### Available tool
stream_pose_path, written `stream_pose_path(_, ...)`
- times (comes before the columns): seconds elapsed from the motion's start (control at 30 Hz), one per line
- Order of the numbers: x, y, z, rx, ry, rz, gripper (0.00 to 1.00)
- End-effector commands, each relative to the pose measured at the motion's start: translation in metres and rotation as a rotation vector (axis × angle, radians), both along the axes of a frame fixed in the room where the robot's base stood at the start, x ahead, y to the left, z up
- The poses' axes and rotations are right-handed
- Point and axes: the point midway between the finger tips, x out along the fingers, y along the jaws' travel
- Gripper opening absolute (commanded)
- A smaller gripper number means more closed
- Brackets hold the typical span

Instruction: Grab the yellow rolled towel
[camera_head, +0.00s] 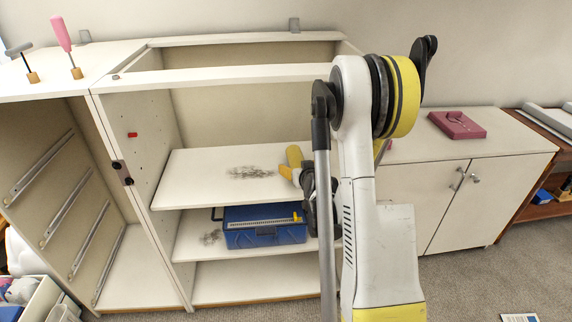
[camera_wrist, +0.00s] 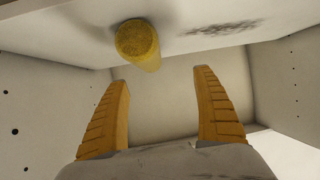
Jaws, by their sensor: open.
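The yellow rolled towel (camera_wrist: 137,42) shows its round end in the wrist view, near the top, with its body running away from the camera against the white shelf. In the head view a yellow shape (camera_head: 294,156), seemingly the towel, shows on the upper shelf (camera_head: 205,190) beside my gripper (camera_head: 288,174), partly hidden by my arm. My gripper (camera_wrist: 162,84) is open. Its two orange fingers stand wide apart with nothing between them. The towel lies beyond the fingertips, above the gap and left of its middle in the wrist view. I see no contact.
A blue case (camera_head: 262,235) stands on the shelf below. The cabinet's side panel (camera_head: 140,150) bounds the shelves on the left. A dark smudge (camera_head: 250,173) marks the upper shelf, otherwise clear to the left. A pink box (camera_head: 457,125) sits on the low cabinet at right.

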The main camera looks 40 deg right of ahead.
Motion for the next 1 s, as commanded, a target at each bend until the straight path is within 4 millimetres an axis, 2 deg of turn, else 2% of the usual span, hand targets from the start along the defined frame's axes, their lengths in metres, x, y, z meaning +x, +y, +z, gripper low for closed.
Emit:
stream_pose_path(0.03, -0.003, -0.012, -0.013, -0.007, -0.011, -0.018, 0.79)
stream_pose_path(0.1, -0.006, -0.022, -0.023, -0.015, -0.022, -0.032, 0.79)
stream_pose_path(0.27, -0.003, -0.033, -0.031, -0.022, -0.031, -0.045, 0.79)
stream_pose_path(0.5, 0.027, -0.047, -0.044, -0.021, -0.031, -0.043, 0.79)
stream_pose_path(0.73, 0.044, -0.055, -0.054, -0.022, -0.03, -0.042, 0.79)
stream_pose_path(1.0, 0.08, -0.069, -0.065, -0.021, -0.031, -0.043, 0.79)
